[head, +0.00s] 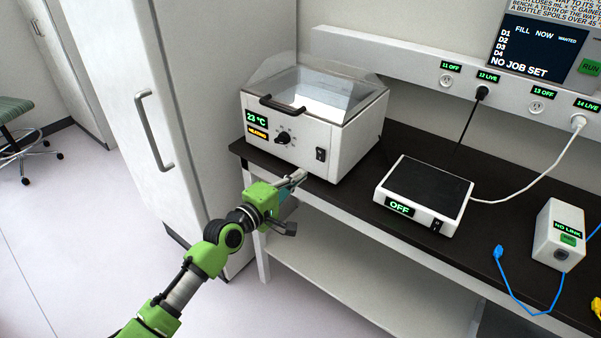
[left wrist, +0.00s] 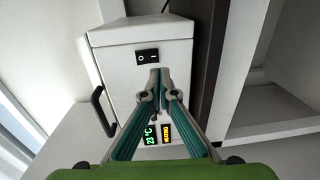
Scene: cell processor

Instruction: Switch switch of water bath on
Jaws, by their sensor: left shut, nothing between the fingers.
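The water bath (head: 345,140) is a white box with a clear lid and a dark handle, standing at the left end of the dark bench. Its front has a display (head: 257,124) reading 23 °C and HEATING, a black dial (head: 283,137) and a black rocker switch (head: 320,154). My left gripper (head: 300,176) is shut and empty, low in front of the bath's front face. In the left wrist view the bath (left wrist: 112,62) is seen turned sideways. The closed fingertips (left wrist: 155,73) appear just below the switch (left wrist: 147,56); contact cannot be told.
A balance-like device (head: 425,190) reading OFF stands right of the bath. Further right is a white NO LINK box (head: 559,235) with a blue cable (head: 505,285). Wall sockets (head: 447,80) are behind. A tall white cabinet (head: 190,110) stands at the left.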

